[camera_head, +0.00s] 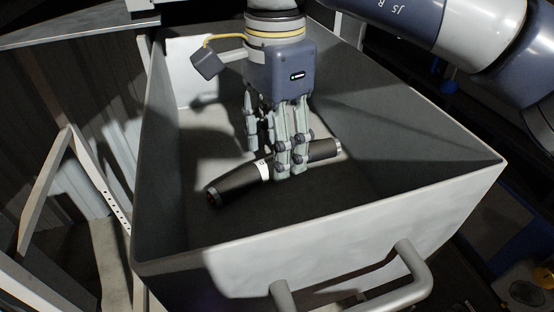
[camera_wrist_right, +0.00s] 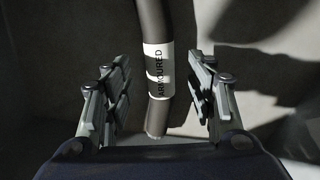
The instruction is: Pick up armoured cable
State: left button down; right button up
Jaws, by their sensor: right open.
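The armoured cable (camera_head: 240,182) is a thick dark piece with a white label band, lying on the floor of a grey bin (camera_head: 330,240). In the right wrist view the cable (camera_wrist_right: 153,30) carries a label reading "ARMOURED" and runs between the fingers. My right gripper (camera_head: 275,165) points down into the bin, with its fingers around the middle of the cable. In the wrist view the right gripper (camera_wrist_right: 162,95) is open, with a gap on both sides of the cable. The fingers hide part of the cable in the head view. My left gripper is not in view.
The bin's high walls surround the gripper and cable; its front wall has a pale handle (camera_head: 360,295). The bin floor around the cable looks bare. A grey corrugated panel (camera_head: 70,105) and a pale frame (camera_head: 90,170) stand left of the bin.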

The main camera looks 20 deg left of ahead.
jog(key=shift+f, duration=1.1)
grip_shut()
jog(key=shift+r, duration=0.15)
